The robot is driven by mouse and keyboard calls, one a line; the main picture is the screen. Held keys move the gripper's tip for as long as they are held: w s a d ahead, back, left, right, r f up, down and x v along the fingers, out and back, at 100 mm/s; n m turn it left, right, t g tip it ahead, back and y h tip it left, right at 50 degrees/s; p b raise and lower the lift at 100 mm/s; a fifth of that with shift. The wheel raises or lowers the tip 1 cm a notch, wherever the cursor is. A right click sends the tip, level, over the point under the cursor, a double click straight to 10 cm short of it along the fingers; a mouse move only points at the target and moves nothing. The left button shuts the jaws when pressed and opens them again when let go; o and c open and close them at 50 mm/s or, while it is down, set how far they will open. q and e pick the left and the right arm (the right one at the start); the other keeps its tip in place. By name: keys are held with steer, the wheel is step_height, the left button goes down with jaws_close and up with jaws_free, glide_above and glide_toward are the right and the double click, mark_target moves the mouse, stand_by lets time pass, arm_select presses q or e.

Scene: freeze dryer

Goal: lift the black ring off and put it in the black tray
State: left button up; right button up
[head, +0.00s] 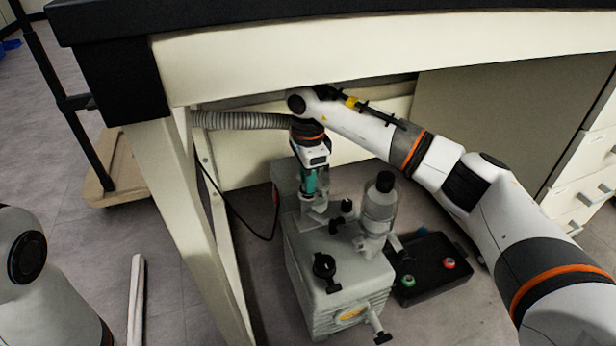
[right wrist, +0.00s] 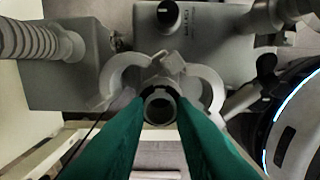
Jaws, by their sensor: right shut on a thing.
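My right gripper (head: 309,190) reaches down under the bench, its green fingers over the port at the back of the grey pump. In the right wrist view the fingers (right wrist: 161,108) are shut on the sides of a small round dark ring (right wrist: 158,91) at the pipe mouth. I cannot tell whether the ring is seated or slightly raised. A pale clamp (right wrist: 122,78) lies spread open around the pipe. The black tray (head: 430,285) is on the floor right of the pump, holding a green and a red piece. My left gripper is out of view.
The grey pump (head: 330,265) carries a clear bottle with a dark cap (head: 380,205) between my right gripper and the tray. A ribbed hose (head: 240,120) runs behind. The bench top (head: 380,45) is close above my arm; a bench leg (head: 185,200) stands left.

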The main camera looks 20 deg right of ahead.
steer(key=shift+r+p, duration=1.15)
steer(key=shift+r, duration=0.15)
steer(key=shift+r, duration=0.1)
